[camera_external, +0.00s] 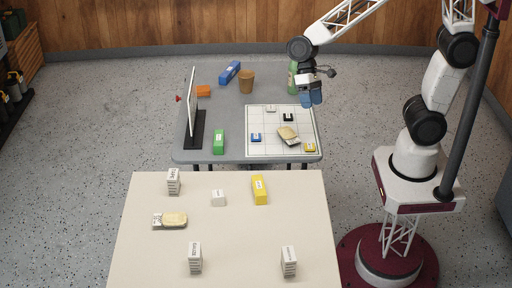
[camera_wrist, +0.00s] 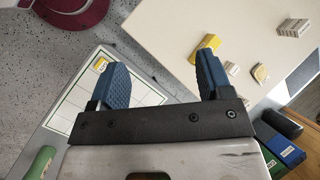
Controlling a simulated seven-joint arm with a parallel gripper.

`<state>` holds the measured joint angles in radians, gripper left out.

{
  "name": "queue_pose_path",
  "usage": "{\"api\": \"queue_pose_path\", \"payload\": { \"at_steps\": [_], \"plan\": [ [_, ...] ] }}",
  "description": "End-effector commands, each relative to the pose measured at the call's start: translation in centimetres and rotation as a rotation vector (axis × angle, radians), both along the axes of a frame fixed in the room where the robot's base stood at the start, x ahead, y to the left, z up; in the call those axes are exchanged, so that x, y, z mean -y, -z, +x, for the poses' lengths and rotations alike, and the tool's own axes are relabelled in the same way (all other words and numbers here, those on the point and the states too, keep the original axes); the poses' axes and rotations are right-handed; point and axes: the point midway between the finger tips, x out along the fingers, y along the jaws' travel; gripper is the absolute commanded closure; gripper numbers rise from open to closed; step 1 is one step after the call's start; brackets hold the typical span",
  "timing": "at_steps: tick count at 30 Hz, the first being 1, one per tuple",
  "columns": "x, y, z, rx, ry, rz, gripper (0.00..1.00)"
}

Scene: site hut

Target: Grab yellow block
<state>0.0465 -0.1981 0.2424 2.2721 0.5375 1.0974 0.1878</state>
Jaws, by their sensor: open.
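A long yellow block (camera_external: 260,190) lies on the cream table; it shows in the wrist view (camera_wrist: 205,47) just beyond the right finger. A smaller yellow block (camera_external: 310,147) sits at a corner of the white grid board (camera_external: 270,112) on the grey table; it shows in the wrist view (camera_wrist: 101,64) by the left finger. My gripper (camera_external: 311,98), with blue fingers, is above the far right part of the board. In the wrist view my gripper (camera_wrist: 162,64) is open, with nothing between its fingers.
The grey table also holds a green bottle (camera_external: 292,77), a brown cup (camera_external: 246,82), a standing white panel (camera_external: 191,100) and a green block (camera_external: 219,141). The cream table (camera_external: 150,250) has several white blocks and a yellow-and-white item (camera_external: 170,220), with bare space between.

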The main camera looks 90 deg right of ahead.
Motion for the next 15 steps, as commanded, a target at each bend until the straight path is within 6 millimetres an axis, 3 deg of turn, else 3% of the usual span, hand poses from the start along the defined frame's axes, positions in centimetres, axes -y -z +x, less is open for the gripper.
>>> {"api": "queue_pose_path", "payload": {
  "at_steps": [15],
  "plan": [
    [-2.1, 7.1, 7.8, -0.253, 0.235, 0.198, 0.28]
  ]
}}
